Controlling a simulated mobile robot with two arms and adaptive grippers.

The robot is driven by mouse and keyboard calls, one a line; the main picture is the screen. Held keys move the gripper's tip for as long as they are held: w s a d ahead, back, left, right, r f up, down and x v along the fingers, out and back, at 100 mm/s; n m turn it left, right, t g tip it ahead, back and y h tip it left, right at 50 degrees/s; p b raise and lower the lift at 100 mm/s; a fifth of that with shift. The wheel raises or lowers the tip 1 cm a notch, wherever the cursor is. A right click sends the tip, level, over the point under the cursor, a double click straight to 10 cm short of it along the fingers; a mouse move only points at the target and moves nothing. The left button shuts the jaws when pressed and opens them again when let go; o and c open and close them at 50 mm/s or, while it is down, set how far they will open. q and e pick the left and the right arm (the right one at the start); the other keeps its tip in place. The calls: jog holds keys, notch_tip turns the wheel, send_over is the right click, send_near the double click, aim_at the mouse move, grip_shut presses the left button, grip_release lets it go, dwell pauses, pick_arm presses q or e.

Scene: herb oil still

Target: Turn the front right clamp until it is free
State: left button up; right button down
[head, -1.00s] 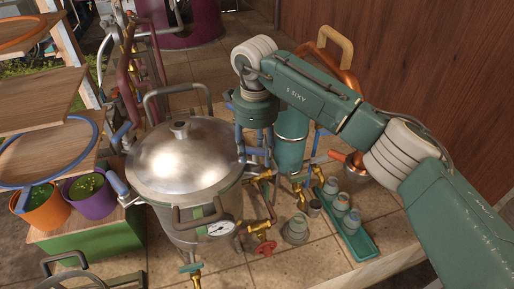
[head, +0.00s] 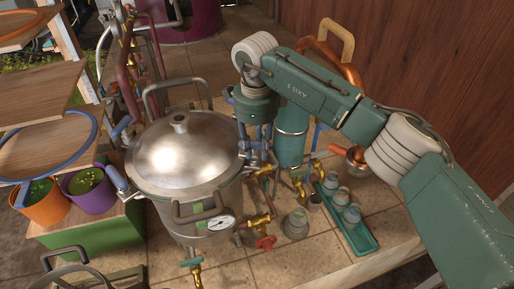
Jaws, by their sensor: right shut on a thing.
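The still pot (head: 195,215) stands on the tiled counter with its domed steel lid (head: 180,155) on. My right gripper (head: 257,158) points down at the right edge of the lid. It is shut on the front right clamp, which is mostly hidden by the fingers and by pipework. I cannot tell how far the clamp is turned. Another clamp, with a blue handle (head: 115,177), shows at the left of the lid. My left gripper is not in view.
A pressure gauge (head: 222,223), a red valve wheel (head: 265,243) and brass fittings are close in front of the gripper. A green tray (head: 362,240) with small jars stands to the right. Orange (head: 45,208) and purple (head: 92,192) pots are at left.

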jog(key=shift+f+n+b, duration=0.15)
jog(key=shift+n+b, duration=0.45)
jog(key=shift+b, duration=0.05)
jog(key=shift+d+n+b, duration=0.1)
jog(key=shift+n+b, duration=0.6)
jog(key=shift+n, duration=0.1)
jog(key=shift+w+n+b, duration=0.1)
jog(key=shift+n+b, duration=0.45)
jog(key=shift+n, duration=0.35)
jog(key=n+b, duration=0.1)
jog(key=n, duration=0.1)
jog(key=shift+w+d+n+y, duration=0.1)
jog(key=shift+n+y, duration=0.2)
jog(key=shift+n, duration=0.1)
jog(key=n, duration=0.4)
jog(key=shift+w, duration=0.1)
jog(key=n, duration=0.6)
jog(key=shift+w+g, duration=0.25)
jog(key=shift+g, duration=0.05)
jog(key=c, duration=2.5)
grip_release()
jog(key=shift+n+p, duration=0.3)
jog(key=shift+n, duration=0.1)
jog(key=shift+c, duration=0.2)
jog(key=o, duration=1.2)
jog(key=shift+c, duration=0.2)
